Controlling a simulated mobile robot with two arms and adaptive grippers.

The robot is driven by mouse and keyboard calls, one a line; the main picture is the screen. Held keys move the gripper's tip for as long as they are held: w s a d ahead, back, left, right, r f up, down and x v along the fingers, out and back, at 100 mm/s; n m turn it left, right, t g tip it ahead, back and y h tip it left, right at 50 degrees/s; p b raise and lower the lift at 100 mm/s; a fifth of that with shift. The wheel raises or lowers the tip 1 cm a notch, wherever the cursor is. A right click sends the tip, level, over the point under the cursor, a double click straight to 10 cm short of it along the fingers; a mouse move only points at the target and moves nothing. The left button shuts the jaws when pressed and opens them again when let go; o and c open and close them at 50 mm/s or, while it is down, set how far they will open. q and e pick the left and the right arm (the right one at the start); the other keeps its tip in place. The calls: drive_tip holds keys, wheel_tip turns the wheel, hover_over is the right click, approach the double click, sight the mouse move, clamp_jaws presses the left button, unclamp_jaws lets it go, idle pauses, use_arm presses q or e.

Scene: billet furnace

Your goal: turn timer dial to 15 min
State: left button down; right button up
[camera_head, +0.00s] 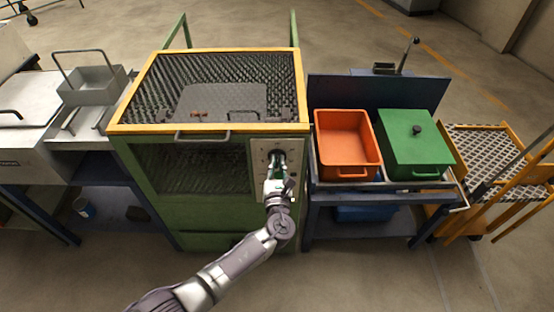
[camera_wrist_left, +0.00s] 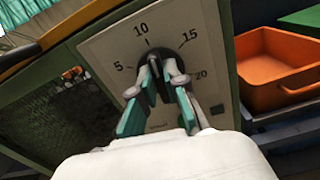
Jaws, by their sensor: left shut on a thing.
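The black timer dial (camera_wrist_left: 151,68) sits on a pale panel (camera_wrist_left: 107,55) marked 5, 10, 15 and 20 in the left wrist view. My left gripper (camera_wrist_left: 158,80) has its teal-and-grey fingers shut on the dial, one on each side. The dial's ridge appears to point roughly toward the 10; the fingers hide part of it, and I cannot make out its exact setting.
The furnace's yellow-edged top has a mesh cage (camera_head: 170,85) and a front handle (camera_head: 202,138). To the right, an orange bin (camera_head: 345,172) and a green lidded box (camera_head: 415,172) stand on a blue cart. A metal bench (camera_head: 20,150) stands to the left.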

use_arm(q)
drive_tip(key=m+p, duration=0.2)
drive_tip(key=m, duration=0.3)
drive_tip(key=shift+d+m, duration=0.1)
drive_tip(key=shift+m, duration=0.2)
drive_tip(key=m+p, duration=0.2)
drive_tip(key=m, duration=0.2)
drive_tip(key=shift+s+f+m, duration=0.1)
drive_tip(key=shift+f+m, duration=0.05)
drive_tip(key=shift+m, duration=0.15)
drive_tip(key=c, duration=1.2)
unclamp_jaws()
drive_tip(key=s, duration=1.2)
